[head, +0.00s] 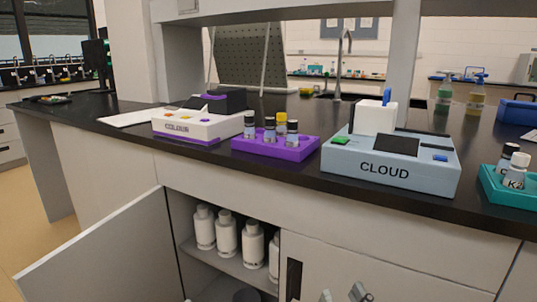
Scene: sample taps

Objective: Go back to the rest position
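Two grey fingertips of one gripper, which I take to be my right gripper (343,294), show at the bottom edge, right of centre. They stand apart with a gap between them, and nothing is seen held. They are in front of the cabinet door below the bench. The rest of this gripper is cut off by the frame. My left gripper is not in view.
On the dark bench (300,178) stand a COLOUR box (187,127), a purple rack (275,147) of vials, a CLOUD box (390,170) and a teal tray (500,190). Below, an open cabinet door (110,260) swings out left; white bottles (227,238) stand inside.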

